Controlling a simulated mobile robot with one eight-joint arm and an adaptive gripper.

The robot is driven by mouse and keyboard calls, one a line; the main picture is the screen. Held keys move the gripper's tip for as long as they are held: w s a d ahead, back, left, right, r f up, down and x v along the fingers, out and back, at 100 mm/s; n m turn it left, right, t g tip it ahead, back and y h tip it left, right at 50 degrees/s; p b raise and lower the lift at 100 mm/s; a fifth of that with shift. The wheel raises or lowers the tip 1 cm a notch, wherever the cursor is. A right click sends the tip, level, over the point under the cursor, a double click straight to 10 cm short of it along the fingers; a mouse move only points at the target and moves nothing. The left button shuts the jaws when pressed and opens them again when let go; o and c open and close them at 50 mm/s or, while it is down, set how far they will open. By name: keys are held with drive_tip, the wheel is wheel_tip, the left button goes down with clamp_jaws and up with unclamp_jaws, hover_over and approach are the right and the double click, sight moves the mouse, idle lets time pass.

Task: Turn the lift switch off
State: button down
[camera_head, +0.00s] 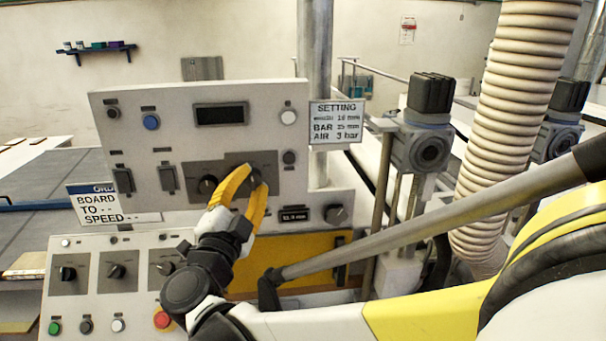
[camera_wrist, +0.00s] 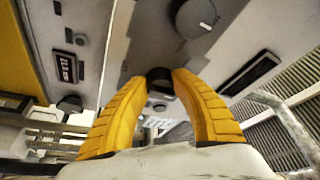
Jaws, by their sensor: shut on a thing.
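My gripper (camera_head: 254,177) reaches up to the upper control panel (camera_head: 230,140). Its two yellow fingers are closed on a small black knob at the right of a grey plate, below the display. In the wrist view, the fingertips of my gripper (camera_wrist: 172,76) meet on both sides of this black knob (camera_wrist: 158,75). The fingers partly hide the knob, and I cannot read its label or its setting.
Two rocker-type switches (camera_head: 167,178) are at the panel's left. A lower console (camera_head: 110,285) carries several knobs and buttons, with a red one (camera_head: 162,319) near my arm. A ribbed hose (camera_head: 515,100) and a motor unit (camera_head: 425,145) stand to the right.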

idle(0.3)
drive_tip(key=c, duration=1)
unclamp_jaws()
